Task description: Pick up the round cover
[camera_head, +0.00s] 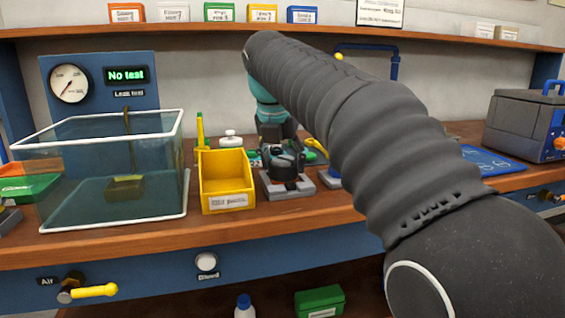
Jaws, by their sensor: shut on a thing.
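My gripper (284,152) is small and partly hidden in this view, pointing down over the grey fixture block (290,191) in the middle of the bench. It is shut on a dark round part, which I take to be the round cover (285,167). The cover sits at or just above the block; I cannot tell whether they touch. The fingertips blend with the dark part, so the exact grip is hard to see.
A yellow bin (228,200) stands just left of the block, with a white knobbed piece (231,139) behind it. A glass water tank (100,205) is farther left. A blue mat (492,160) and a grey-blue machine (522,127) are at right.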

